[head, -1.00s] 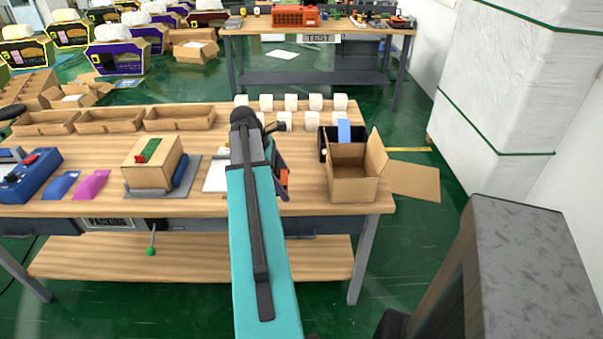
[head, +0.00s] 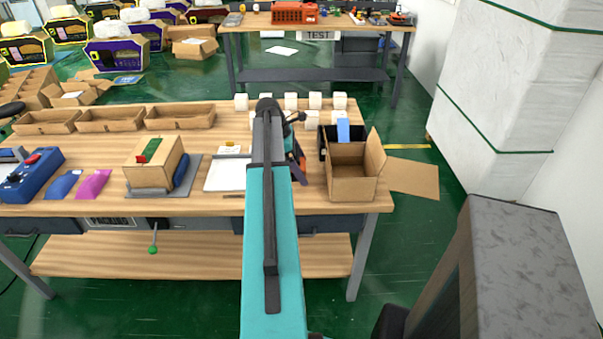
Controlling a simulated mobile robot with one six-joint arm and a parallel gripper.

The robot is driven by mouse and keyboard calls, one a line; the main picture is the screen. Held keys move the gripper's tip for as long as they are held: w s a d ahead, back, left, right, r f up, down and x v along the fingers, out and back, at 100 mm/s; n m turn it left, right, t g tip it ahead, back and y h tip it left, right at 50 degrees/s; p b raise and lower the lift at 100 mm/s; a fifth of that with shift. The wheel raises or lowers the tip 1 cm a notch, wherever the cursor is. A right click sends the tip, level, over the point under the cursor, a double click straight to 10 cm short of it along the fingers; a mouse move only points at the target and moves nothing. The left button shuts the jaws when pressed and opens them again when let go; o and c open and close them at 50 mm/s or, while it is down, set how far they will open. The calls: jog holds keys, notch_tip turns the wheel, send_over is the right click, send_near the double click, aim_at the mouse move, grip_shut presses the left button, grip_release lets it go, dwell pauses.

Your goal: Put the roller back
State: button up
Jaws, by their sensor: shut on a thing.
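My gripper (head: 299,168) hangs over the right part of the packing table, between a white sheet and an open cardboard box. My own arm hides most of it. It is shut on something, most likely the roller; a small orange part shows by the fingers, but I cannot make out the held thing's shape. The white sheet or pad (head: 224,174) lies left of the gripper. Left of that, a cardboard carton (head: 153,165) with a green and red piece on top stands on a grey plate, beside a blue rounded thing (head: 182,171).
The open box (head: 351,185) stands right of the gripper, with a black container (head: 325,136) behind it. Several white blocks (head: 290,101) line the back edge. Empty brown trays (head: 180,117) and a blue device (head: 30,174) are at left. A wrapped stack (head: 520,80) stands at right.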

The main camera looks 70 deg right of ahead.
jog(key=shift+f, duration=0.1)
jog(key=shift+f+p, duration=0.5)
jog(key=shift+f, duration=1.15)
jog(key=shift+f, duration=0.15)
jog(key=shift+o, duration=0.2)
jog(key=shift+a+f, duration=0.1)
jog(key=shift+f, duration=0.2)
jog(key=shift+a+f, duration=0.1)
jog(key=shift+f, duration=0.15)
jog(key=shift+c, duration=0.9)
jog(key=o, duration=0.8)
jog(key=shift+f, duration=0.1)
jog(key=shift+o, duration=0.2)
jog(key=shift+r, duration=0.2)
